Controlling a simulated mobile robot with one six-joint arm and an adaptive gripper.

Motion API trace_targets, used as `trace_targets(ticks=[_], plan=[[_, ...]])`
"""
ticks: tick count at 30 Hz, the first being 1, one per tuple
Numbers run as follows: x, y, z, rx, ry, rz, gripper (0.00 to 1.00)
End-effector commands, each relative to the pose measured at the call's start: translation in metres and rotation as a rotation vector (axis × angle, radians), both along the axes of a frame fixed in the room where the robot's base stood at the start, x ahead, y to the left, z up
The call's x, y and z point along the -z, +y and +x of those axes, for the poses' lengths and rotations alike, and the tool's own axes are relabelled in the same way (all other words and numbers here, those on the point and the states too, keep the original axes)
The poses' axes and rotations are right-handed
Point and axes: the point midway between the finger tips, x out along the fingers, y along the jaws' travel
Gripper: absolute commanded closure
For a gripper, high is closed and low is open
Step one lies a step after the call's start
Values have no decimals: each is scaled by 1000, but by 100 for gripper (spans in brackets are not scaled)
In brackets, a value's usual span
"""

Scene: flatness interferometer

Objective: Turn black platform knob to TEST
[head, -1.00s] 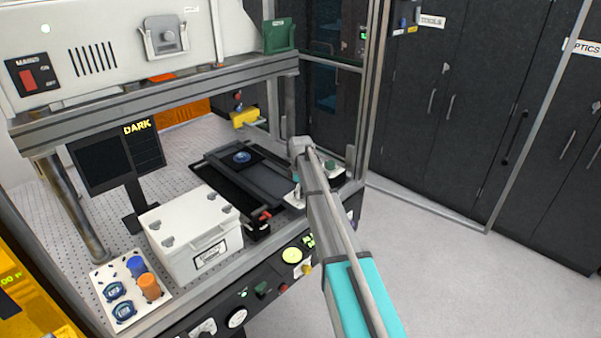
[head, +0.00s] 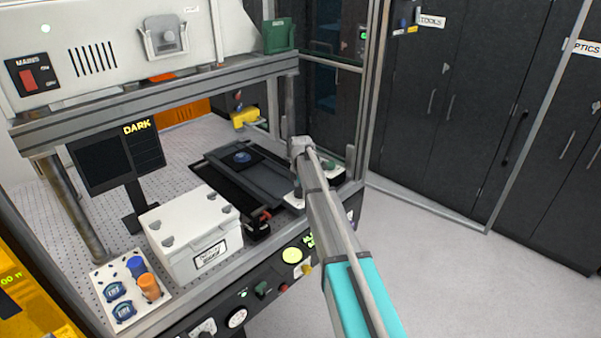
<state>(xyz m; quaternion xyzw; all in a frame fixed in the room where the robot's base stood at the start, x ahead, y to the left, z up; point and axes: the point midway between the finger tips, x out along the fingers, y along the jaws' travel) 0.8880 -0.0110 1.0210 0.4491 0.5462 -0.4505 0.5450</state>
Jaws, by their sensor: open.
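My arm reaches from the lower right of the head view to the right side of the bench, ending in a grey wrist joint. My gripper cannot be made out; the arm hides the area beyond the wrist. A pale control plate (head: 293,201) sits at the bench's right front, largely behind my arm, with a green-topped part (head: 328,165) on its right side. A black platform knob cannot be told apart there, and no TEST mark is readable. Left of the plate lies a black platform (head: 262,180) with a small blue disc (head: 242,158) on it.
A white lidded box (head: 193,232) and a tray of blue and orange pieces (head: 101,277) stand at the front left. A monitor (head: 116,160) reads DARK. A frame post (head: 371,90) rises right of my arm, and a beam (head: 160,105) spans above the bench.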

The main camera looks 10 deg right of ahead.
Motion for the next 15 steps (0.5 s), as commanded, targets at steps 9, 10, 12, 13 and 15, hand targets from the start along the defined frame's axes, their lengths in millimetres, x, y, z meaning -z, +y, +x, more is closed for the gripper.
trace_targets(ticks=[9,10,12,13,15], plan=[[0,0,0,-208,0,0,0],[0,0,0,-229,0,0,0],[0,0,1,-274,0,0,0],[0,0,1,-294,0,0,0],[0,0,1,-340,0,0,0]])
